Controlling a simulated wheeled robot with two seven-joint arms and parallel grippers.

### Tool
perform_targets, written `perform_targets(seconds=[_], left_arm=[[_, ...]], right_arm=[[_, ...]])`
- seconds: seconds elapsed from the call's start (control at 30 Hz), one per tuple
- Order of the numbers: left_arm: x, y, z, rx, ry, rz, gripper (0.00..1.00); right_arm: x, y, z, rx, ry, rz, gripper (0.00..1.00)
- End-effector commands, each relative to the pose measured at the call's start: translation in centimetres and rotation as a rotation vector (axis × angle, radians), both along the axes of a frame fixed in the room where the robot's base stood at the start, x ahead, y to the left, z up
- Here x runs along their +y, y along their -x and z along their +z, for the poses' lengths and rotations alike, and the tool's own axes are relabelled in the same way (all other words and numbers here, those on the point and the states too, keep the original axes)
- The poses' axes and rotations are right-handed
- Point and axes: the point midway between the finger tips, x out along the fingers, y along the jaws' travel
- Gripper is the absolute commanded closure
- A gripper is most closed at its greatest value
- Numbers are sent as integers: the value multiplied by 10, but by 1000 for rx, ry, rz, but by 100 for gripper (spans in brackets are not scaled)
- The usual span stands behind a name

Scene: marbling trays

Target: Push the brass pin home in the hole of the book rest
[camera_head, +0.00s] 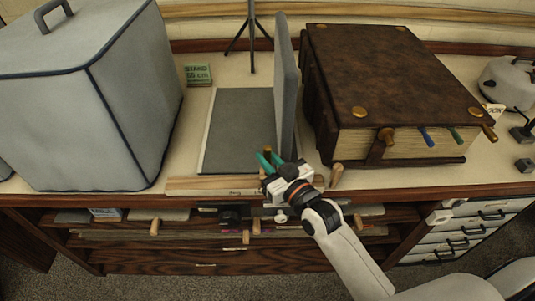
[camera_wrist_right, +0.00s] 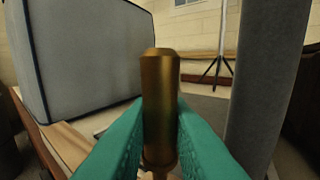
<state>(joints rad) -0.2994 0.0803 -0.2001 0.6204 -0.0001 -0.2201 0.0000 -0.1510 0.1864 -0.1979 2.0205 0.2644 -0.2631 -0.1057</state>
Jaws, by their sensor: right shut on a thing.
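My right gripper (camera_head: 268,162), with teal fingers, is shut on the brass pin (camera_wrist_right: 160,105). In the right wrist view the pin stands upright between the fingers, its blunt end up; its lower end is hidden. In the head view only a small bit of the pin (camera_head: 267,151) shows, above the front edge of the bench. A large brown book (camera_head: 400,75) with brass bosses lies at the right, with dark wooden parts (camera_head: 376,150) at its front that may belong to the book rest. I cannot make out the hole. My left gripper is not in view.
A grey upright board (camera_head: 287,85) stands just behind my right gripper, beside a dark grey mat (camera_head: 238,130). A large grey covered box (camera_head: 85,95) fills the left. A wooden strip (camera_head: 210,184) lies along the front edge. A wooden peg (camera_head: 336,176) stands right of the gripper.

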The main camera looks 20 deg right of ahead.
Motion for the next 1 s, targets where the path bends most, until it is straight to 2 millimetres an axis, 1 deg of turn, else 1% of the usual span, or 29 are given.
perform_targets(seconds=[0.37,1.0], left_arm=[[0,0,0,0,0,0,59],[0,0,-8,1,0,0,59]], right_arm=[[0,0,-1,0,0,0,100],[0,0,-16,0,0,0,100]])
